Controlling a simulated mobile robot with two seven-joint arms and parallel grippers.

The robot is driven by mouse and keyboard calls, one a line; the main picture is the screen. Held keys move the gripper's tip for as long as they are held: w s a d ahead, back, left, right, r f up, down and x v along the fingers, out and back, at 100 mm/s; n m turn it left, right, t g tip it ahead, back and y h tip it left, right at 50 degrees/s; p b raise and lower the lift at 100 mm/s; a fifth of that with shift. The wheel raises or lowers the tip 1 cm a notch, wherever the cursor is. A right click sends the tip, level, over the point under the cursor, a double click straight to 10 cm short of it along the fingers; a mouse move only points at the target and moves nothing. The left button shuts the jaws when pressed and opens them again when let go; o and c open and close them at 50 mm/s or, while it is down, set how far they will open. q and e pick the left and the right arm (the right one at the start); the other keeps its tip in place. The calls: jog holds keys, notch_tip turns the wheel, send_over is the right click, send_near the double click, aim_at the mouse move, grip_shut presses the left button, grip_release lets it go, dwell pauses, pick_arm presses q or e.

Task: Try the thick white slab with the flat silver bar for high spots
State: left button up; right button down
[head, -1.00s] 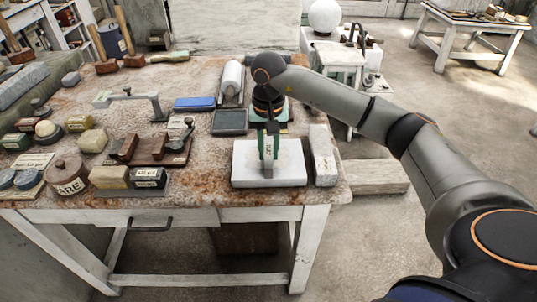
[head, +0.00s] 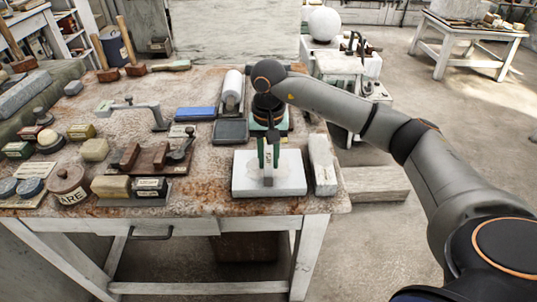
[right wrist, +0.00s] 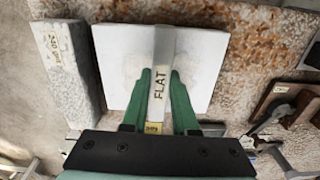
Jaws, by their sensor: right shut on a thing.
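The thick white slab (head: 243,181) lies flat near the table's front right; it fills the top middle of the right wrist view (right wrist: 198,75). My right gripper (head: 268,163) is above it, its green fingers shut on the flat silver bar (head: 268,174). The bar, labelled FLAT, runs across the slab, away from the fingers, in the right wrist view (right wrist: 161,60). Whether its underside touches the slab cannot be told. My left gripper is not in view.
A long pale stone block (head: 322,165) stands close right of the slab. A dark tray (head: 230,132) lies behind it. Bare table lies between rack and slab.

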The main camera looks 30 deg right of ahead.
aim_at(256, 179)
jog(key=shift+w+a, duration=0.1)
jog(key=shift+w+a+f, duration=0.1)
jog(key=shift+w+a, duration=0.3)
jog(key=shift+a, duration=0.2)
jog(key=shift+w+a, duration=0.35)
jog(key=shift+a, duration=0.25)
jog(key=shift+f+b, duration=0.65)
jog(key=shift+s+r, duration=0.1)
jog(key=shift+s+a, duration=0.25)
jog(key=shift+s, duration=0.1)
jog(key=shift+s+a, duration=0.35)
jog(key=shift+s, duration=0.15)
jog(key=shift+w+d, duration=0.1)
